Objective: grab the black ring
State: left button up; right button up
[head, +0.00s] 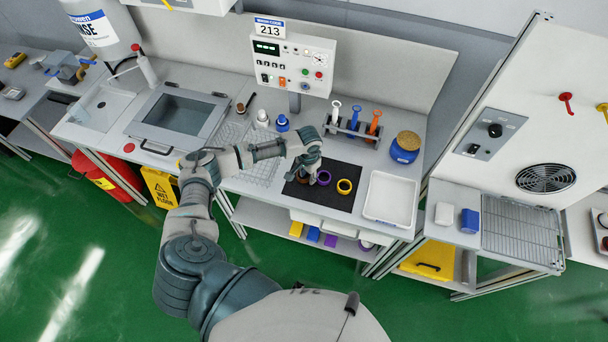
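A black mat (330,200) lies on the bench and carries a purple ring (323,178) and a yellow ring (344,186). I cannot make out a black ring clearly; a dark shape at the mat's left part is mostly covered by my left gripper and blends with the mat. My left gripper (309,178) points down over the left part of the mat, just left of the purple ring. Its fingers are too small and overlapped to tell whether they are open or shut, or whether they touch anything. My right gripper is not in view.
A white tray (390,219) sits right of the mat. Behind are a rack (345,137) with coloured-handled tools and a blue jar (405,149). A wire rack (262,168) lies left of the mat. A control panel (295,62) stands at the back.

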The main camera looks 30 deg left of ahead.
pick_arm(q)
jog(key=shift+a+f, duration=0.15)
jog(key=shift+f, duration=0.6)
jog(key=shift+d+r, duration=0.1)
jog(key=shift+d, duration=0.1)
grip_shut()
